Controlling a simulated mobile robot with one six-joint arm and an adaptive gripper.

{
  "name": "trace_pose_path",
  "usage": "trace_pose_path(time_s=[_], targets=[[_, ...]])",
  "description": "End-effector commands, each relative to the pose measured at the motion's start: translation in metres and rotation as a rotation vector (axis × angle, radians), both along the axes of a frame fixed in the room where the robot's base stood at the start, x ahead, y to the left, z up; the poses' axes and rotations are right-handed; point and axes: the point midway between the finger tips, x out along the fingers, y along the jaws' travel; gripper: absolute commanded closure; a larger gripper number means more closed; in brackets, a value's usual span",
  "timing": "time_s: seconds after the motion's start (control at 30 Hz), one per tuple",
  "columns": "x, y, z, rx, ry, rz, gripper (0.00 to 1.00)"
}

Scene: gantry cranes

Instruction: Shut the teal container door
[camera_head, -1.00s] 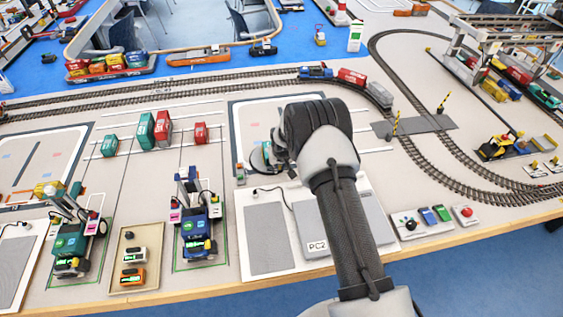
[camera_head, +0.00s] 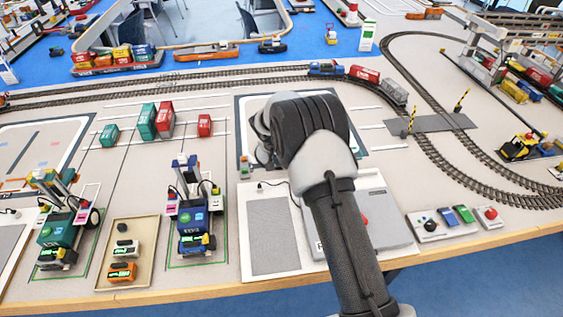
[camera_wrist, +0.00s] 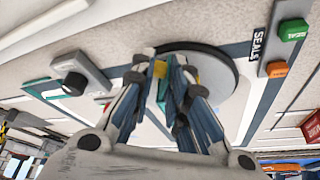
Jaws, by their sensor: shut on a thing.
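My gripper (camera_wrist: 168,68) shows in the wrist view with its fingers close together, shut on a small teal and yellow piece (camera_wrist: 162,72). I cannot tell which part of a container that piece is. A round grey disc (camera_wrist: 215,72) lies behind the fingertips. A teal object (camera_wrist: 45,90) lies at the left, beside a grey block with a dark knob (camera_wrist: 74,82). In the head view my wrist hides the fingertips and what they hold. A long teal container (camera_head: 148,121) and a small teal one (camera_head: 109,135) stand on the table to the left; no door shows open on them.
Red containers (camera_head: 166,119) stand beside the teal ones. A "SEALS" strip (camera_wrist: 257,44) with green and orange pieces lies right of my gripper. A blue vehicle (camera_head: 195,215), a tray (camera_head: 146,230) and a button panel (camera_head: 428,226) are near the front edge. Rails run behind.

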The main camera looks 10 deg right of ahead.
Motion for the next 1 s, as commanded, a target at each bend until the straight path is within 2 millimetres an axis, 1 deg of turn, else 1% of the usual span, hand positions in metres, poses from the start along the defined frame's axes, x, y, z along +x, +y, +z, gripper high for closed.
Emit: trace_pose_path(time_s=[0.03,0.4,0.43,0.7,1.0], targets=[[-0.0022,-0.0009,-0.0022,-0.002,0.007,-0.006,1.00],[-0.0029,-0.0012,-0.0021,-0.002,0.009,-0.010,1.00],[-0.0030,-0.0011,-0.0021,-0.002,0.009,-0.010,0.84],[-0.0017,-0.0006,-0.0014,-0.001,0.006,-0.008,0.67],[-0.0006,-0.0002,0.0000,0.000,0.002,-0.005,0.67]])
